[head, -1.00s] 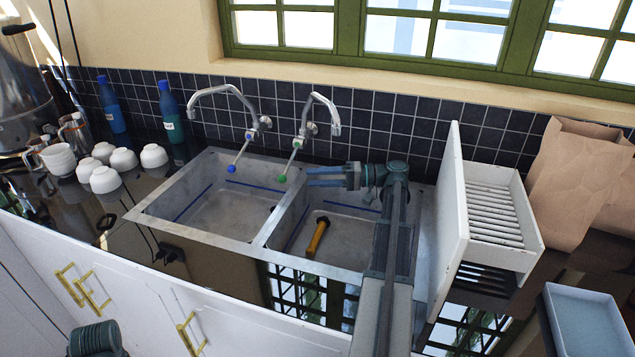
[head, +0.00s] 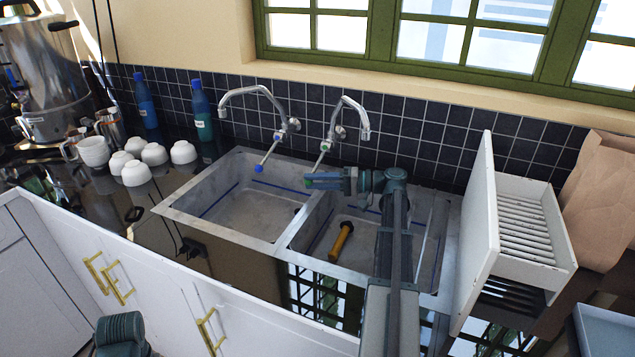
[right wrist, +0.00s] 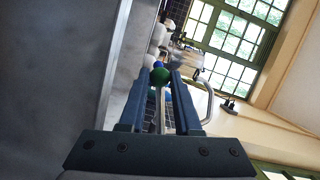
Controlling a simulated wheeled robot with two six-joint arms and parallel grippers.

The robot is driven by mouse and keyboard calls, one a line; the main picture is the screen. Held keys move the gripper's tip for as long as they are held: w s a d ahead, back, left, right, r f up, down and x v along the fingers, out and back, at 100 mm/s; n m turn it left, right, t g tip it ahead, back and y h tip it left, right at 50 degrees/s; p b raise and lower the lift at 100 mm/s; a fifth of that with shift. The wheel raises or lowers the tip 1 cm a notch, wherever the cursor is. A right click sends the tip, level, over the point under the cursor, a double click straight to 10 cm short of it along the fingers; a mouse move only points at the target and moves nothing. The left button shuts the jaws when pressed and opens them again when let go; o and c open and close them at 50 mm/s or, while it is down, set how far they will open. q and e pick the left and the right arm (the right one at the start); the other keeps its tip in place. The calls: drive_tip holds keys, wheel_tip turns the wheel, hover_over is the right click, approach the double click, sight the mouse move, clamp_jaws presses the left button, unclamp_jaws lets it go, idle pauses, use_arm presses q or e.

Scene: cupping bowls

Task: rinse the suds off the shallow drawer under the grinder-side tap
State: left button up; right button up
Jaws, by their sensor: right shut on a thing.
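My right gripper (head: 308,181) is shut on the green-knobbed lever of the right tap (head: 352,104), above the right basin. In the right wrist view the green knob (right wrist: 160,76) sits between the two fingertips. The left tap (head: 250,92) has a blue-knobbed lever (head: 260,167). No water shows from either spout. A white box with slats and a tall front panel (head: 483,215) stands right of the sink. A shallow pale-blue tray (head: 605,332) is cut off at lower right. I cannot tell which is the shallow drawer; no suds are discernible. My left gripper is out of view.
A yellow-orange cylinder (head: 341,242) lies in the right basin. White bowls (head: 136,172), two bottles (head: 201,112) and a metal urn (head: 45,80) stand left. A paper bag (head: 600,200) stands at right. The left basin (head: 245,212) looks empty.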

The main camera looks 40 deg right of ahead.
wheel_tip(320, 180, up, 2)
drive_tip(key=shift+s+a+r+m+p, duration=0.1)
drive_tip(key=shift+a+m+p, duration=0.05)
drive_tip(key=shift+m+p, duration=0.5)
drive_tip(key=shift+a+r+m+t+y, duration=0.1)
drive_tip(key=shift+r+m+t+y, duration=0.2)
drive_tip(key=shift+r+m, duration=0.2)
clamp_jaws()
drive_tip(key=shift+f, duration=0.1)
drive_tip(key=shift+f, duration=0.2)
drive_tip(key=o, duration=1.1)
unclamp_jaws()
drive_tip(key=shift+c, duration=0.2)
drive_tip(key=shift+s, duration=0.15)
drive_tip(key=v, duration=1.3)
drive_tip(key=shift+s+d, duration=0.2)
drive_tip(key=shift+d, duration=0.2)
drive_tip(key=shift+r, duration=0.15)
